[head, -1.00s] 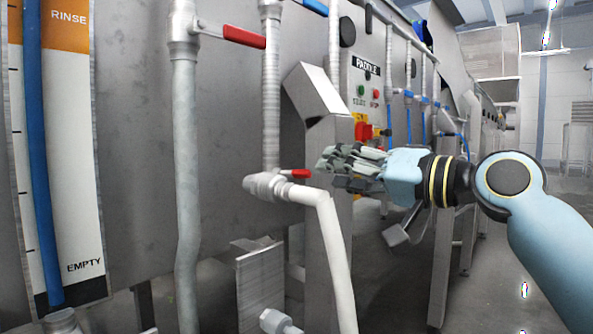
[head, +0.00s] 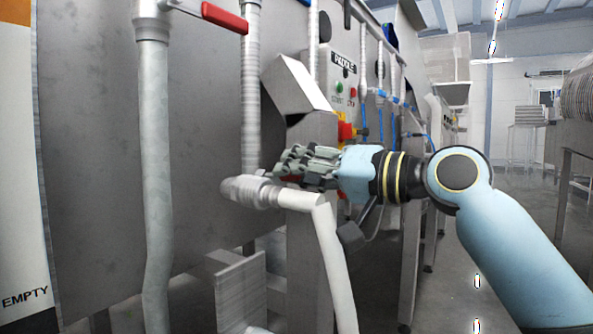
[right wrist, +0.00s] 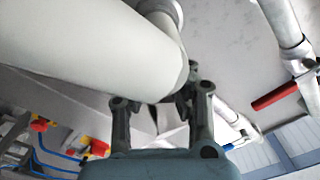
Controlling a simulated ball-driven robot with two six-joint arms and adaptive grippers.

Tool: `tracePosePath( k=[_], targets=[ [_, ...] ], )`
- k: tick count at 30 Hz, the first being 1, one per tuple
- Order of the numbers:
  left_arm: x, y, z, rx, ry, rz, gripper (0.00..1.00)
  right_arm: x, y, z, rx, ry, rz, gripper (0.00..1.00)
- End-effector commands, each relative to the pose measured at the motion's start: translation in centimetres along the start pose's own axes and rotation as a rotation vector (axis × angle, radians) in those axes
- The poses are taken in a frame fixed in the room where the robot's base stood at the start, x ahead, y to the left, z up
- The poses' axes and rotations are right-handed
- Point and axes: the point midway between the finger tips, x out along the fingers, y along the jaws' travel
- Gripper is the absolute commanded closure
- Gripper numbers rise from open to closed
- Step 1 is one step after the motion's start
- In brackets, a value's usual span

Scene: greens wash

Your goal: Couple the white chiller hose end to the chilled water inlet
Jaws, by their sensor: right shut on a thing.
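A thick white hose (head: 337,265) hangs from a bend at the end of a short horizontal fitting. That fitting meets the inlet valve (head: 250,191) at the foot of a grey vertical pipe. They look joined; the exact seam is unclear. My right gripper (head: 283,166) lies beside the valve, over its red handle (head: 291,178), and appears shut on it. Its fingers hide most of the handle. In the right wrist view, a large white tube (right wrist: 90,40) crosses in front and hides what my right fingers (right wrist: 162,105) hold. My left gripper is not in view.
A second grey pipe with a red handle (head: 224,17) stands at the left. A steel tank wall (head: 95,150) runs behind. A control box marked PADDLE (head: 345,88) and a steel leg stand close behind my gripper. Open floor lies at the right.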

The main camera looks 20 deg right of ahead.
Motion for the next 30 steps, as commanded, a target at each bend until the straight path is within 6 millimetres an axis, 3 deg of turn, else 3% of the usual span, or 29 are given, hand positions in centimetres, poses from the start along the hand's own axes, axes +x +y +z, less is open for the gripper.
tracePosePath(
  k=[7, 15, 24, 25, 30],
  targets=[
    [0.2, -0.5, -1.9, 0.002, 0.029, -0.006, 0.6, 0.0, 0.1, 0.4, 0.004, 0.033, -0.001, 1.0],
    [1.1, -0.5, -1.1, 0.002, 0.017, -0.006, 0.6, -0.2, 0.2, 1.5, 0.004, 0.215, 0.001, 1.0],
    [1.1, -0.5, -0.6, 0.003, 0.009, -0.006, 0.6, -0.2, 0.2, 1.6, 0.002, 0.225, 0.005, 1.0],
    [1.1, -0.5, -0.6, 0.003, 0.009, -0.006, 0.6, -0.2, 0.2, 1.6, 0.002, 0.225, 0.005, 0.83],
    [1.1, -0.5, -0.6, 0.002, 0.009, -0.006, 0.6, -0.2, 0.2, 1.5, 0.001, 0.227, 0.003, 0.62]
  ],
)
